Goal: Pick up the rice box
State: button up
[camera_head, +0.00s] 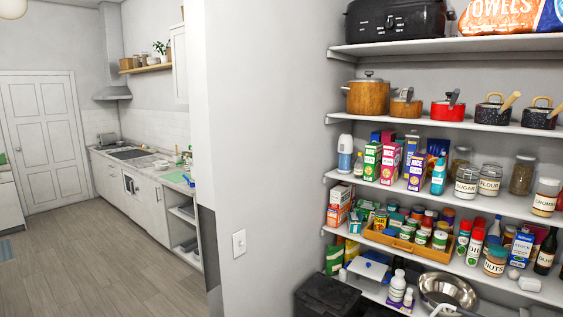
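Several upright boxes stand together on the middle pantry shelf at the right. A pink and white box (390,164) and a purple and white box (416,171) carry dark vertical lettering that looks like "RICE". A green and white box (372,162) stands left of the pink one, its lettering too small to read surely. More boxes behind them are partly hidden. My gripper is not in view, so I cannot tell its state.
A white bottle (345,154) stands left of the boxes, a blue bottle (438,176) right. The shelf above holds pots (369,95). Below are a wooden tray (408,243) of jars and a metal bowl (447,290). Open floor (110,270) lies at left, beyond a wall.

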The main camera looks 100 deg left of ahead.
aim_at(374, 150)
jog(key=u, duration=2.7)
jog(key=k+j+z, duration=0.1)
jog(key=z, duration=3.65)
jog(key=u, duration=3.65)
jog(key=i+u, duration=0.1)
jog(key=i, duration=0.15)
